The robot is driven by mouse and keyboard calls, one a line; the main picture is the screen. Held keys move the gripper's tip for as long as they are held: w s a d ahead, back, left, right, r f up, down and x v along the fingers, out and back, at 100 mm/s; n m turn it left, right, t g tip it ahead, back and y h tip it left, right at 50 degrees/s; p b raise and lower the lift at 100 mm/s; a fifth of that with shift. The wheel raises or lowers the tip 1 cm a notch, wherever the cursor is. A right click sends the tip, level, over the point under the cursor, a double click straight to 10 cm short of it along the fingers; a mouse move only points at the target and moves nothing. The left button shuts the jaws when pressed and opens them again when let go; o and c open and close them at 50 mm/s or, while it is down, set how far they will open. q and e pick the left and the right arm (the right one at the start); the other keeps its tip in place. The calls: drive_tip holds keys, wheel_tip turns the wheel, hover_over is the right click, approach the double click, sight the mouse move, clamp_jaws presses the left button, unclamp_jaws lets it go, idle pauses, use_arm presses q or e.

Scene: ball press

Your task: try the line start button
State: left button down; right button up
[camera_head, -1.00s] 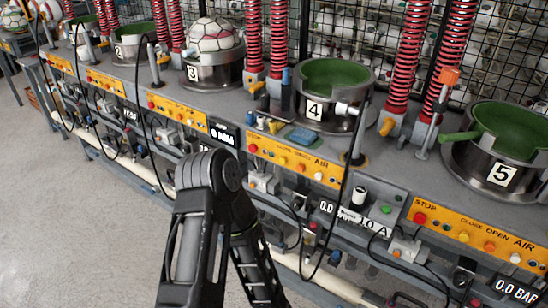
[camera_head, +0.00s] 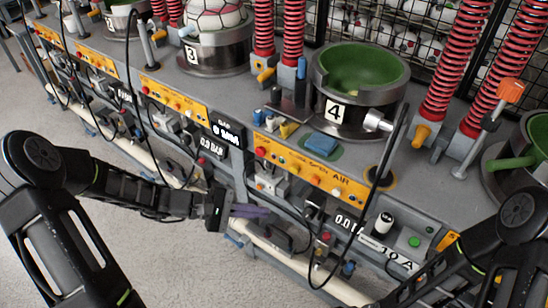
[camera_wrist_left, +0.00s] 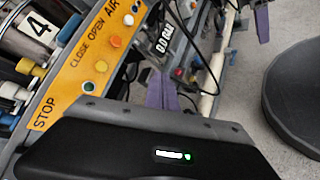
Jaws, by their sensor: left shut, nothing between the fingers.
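A green button (camera_head: 414,241) sits on a grey box beside a "10 A" label; no "line start" wording is readable. Station 4's yellow panel (camera_head: 310,172) carries several coloured buttons and also shows in the left wrist view (camera_wrist_left: 85,65), with STOP, CLOSE, OPEN and AIR. My left gripper (camera_head: 262,212) is shut and empty, its purple fingers pointing right, in front of the bench below this panel. It is apart from the green button, which is farther right. Its fingers show in the left wrist view (camera_wrist_left: 162,92). Purple fingers at the top of that view look like my right gripper (camera_wrist_left: 262,22); their opening is unclear.
A black cable (camera_head: 372,185) hangs in front of station 4, left of the green button. A black-and-white knob (camera_head: 384,222) stands beside that button. A pale pipe (camera_head: 290,262) runs low along the bench. The floor at left is clear.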

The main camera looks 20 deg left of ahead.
sight(295, 170)
use_arm(q)
drive_tip(key=shift+m+t+h, duration=0.3)
drive_tip(key=shift+m+h, duration=0.2)
drive_tip(key=shift+h, duration=0.4)
drive_tip(key=r, duration=0.4)
drive_tip(key=shift+w+d, duration=0.3)
drive_tip(key=w+d+b, duration=0.2)
drive_tip(key=w+d, duration=0.1)
drive_tip(key=w, duration=0.5)
drive_tip(key=shift+d, duration=0.15)
drive_tip(key=shift+w, duration=0.1)
idle(1.0)
